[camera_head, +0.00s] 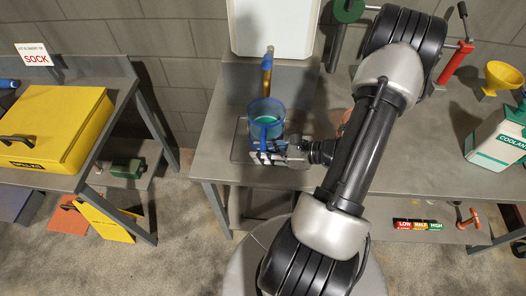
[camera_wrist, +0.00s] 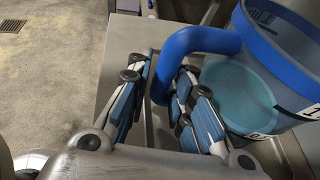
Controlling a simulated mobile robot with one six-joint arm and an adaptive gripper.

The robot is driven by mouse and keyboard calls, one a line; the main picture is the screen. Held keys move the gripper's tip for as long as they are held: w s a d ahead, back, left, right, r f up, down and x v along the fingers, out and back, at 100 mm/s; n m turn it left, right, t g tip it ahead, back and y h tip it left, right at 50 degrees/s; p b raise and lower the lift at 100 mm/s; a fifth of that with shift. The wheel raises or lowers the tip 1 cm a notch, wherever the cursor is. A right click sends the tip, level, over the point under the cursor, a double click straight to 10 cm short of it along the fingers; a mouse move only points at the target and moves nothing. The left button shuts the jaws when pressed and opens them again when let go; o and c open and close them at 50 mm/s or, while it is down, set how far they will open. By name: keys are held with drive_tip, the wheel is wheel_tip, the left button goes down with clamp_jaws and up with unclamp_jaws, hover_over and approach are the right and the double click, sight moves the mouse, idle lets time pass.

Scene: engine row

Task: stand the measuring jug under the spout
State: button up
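The measuring jug (camera_head: 265,112) is translucent blue with a teal inside and stands upright over a shallow grey tray (camera_head: 240,150), beneath the amber spout (camera_head: 267,72). Whether its base touches the tray is hidden. In the wrist view the jug (camera_wrist: 255,85) is at the right, with dark number labels on white and a thick blue handle. My gripper (camera_head: 268,157) is at the jug's near side.
A white tank (camera_head: 274,25) stands behind the spout. On the bench to the right are a yellow funnel (camera_head: 502,76), a red-handled tool (camera_head: 455,65) and a coolant container (camera_head: 497,138). A yellow case (camera_head: 50,130) lies on the left table, across a floor gap.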

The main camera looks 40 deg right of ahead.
drive_tip(key=shift+o, duration=1.2)
drive_tip(key=shift+s+d+r, duration=0.2)
drive_tip(key=shift+r, duration=0.15)
drive_tip(key=p+v, duration=0.3)
drive_tip(key=v, duration=0.8)
drive_tip(key=shift+s, duration=0.2)
